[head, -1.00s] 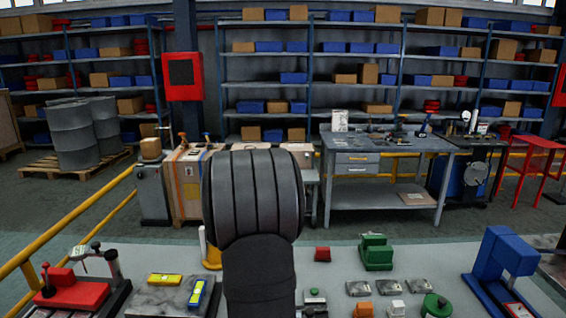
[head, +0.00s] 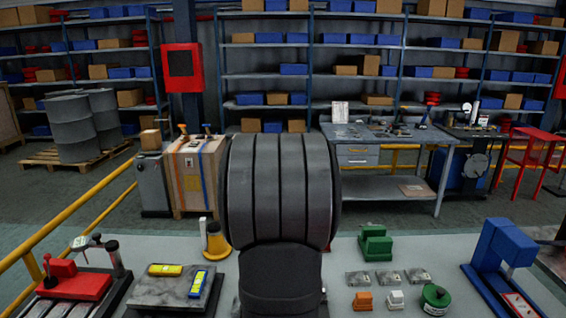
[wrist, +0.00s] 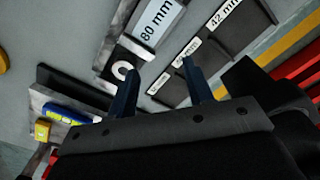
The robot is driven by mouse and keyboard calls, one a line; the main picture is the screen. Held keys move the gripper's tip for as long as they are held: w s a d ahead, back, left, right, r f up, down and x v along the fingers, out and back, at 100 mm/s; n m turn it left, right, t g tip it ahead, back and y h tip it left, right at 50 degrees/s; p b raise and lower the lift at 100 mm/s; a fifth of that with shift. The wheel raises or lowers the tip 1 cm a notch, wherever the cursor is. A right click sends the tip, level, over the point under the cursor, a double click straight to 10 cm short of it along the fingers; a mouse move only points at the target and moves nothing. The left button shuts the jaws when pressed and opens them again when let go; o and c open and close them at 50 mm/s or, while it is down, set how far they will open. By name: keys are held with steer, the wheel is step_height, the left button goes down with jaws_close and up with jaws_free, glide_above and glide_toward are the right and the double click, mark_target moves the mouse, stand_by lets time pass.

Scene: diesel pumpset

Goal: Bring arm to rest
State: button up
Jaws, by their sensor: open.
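My gripper (wrist: 157,85) shows in the wrist view with its two dark blue fingers spread apart. Nothing is between the fingers. Beyond the fingertips are dark blocks with white size labels, among them an "80 mm" label (wrist: 158,22) and a "42 mm" label (wrist: 225,12). I cannot tell how far below the fingers they lie. In the head view my dark arm fills the lower middle, and the gripper itself is hidden there.
On the bench (head: 345,284) are a grey plate with yellow and blue levels (head: 172,287), a red device (head: 78,283), a green block (head: 375,243), small blocks (head: 364,301) and a blue stand (head: 500,255). A yellow rail (head: 75,210) runs at left.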

steer(key=w+d+m, duration=0.4)
steer(key=w+m, duration=0.4)
steer(key=w, duration=0.3)
steer(key=w+a+f, duration=0.1)
steer(key=a+f, duration=0.1)
steer(key=a, duration=0.1)
steer(key=w+a+f, duration=0.1)
steer(key=a+f, duration=0.1)
steer(key=a, duration=0.1)
steer(key=w+a+f, duration=0.2)
steer(key=a, duration=0.2)
steer(key=shift+a, duration=0.1)
steer(key=shift+w+a+f, duration=0.1)
steer(key=shift+a+f, duration=0.2)
steer(key=shift+f, duration=0.4)
steer(key=shift+o, duration=0.2)
